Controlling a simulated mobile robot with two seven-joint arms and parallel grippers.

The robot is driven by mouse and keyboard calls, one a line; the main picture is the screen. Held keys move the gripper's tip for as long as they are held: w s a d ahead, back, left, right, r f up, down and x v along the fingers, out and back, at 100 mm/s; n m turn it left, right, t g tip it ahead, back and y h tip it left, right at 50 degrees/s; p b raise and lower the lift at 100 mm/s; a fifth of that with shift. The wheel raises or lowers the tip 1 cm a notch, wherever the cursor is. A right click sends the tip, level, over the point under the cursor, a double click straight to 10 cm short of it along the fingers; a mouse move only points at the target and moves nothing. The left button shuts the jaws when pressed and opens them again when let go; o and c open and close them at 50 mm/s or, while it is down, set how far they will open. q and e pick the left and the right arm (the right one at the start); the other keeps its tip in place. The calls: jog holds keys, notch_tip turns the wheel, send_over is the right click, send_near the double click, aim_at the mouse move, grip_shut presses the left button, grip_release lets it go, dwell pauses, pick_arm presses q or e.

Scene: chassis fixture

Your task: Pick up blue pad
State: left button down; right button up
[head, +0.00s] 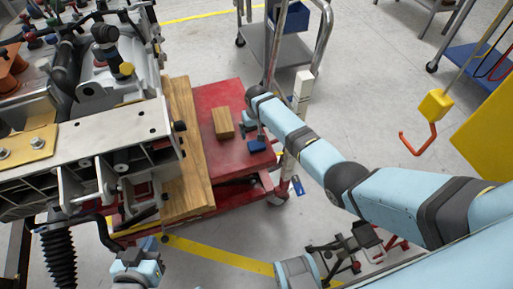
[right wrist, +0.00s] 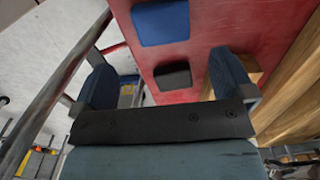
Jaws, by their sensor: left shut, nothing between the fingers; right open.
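A blue pad (right wrist: 160,22) lies on the red cart top (right wrist: 205,22); in the head view it shows (head: 255,146) beside my right gripper. My right gripper (head: 252,130) is over the cart, its jaws open and empty. In the right wrist view its two blue fingers (right wrist: 163,74) stand wide apart, with the blue pad beyond them at the top of the picture. A dark pad (right wrist: 172,76) lies on the red top, seen between the fingers. My left gripper (head: 138,266) is shut and empty at the lower left of the head view, below the chassis.
A wooden block (head: 222,123) lies on the red top, left of my right gripper. Wooden boards (head: 187,145) and the metal chassis (head: 95,140) border the cart on the left. A grey trolley (head: 275,50) stands behind. A yellow hoist hook (head: 432,108) hangs at right.

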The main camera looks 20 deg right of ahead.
aim_at(256, 143)
jog(key=f+b, duration=0.1)
jog(key=f, duration=0.3)
jog(key=f+b, duration=0.1)
jog(key=f, duration=0.2)
jog(key=shift+s+a+b, duration=0.25)
jog(key=shift+b, duration=0.1)
jog(key=c, duration=1)
jog(key=shift+r, duration=0.15)
jog(key=shift+c, duration=0.2)
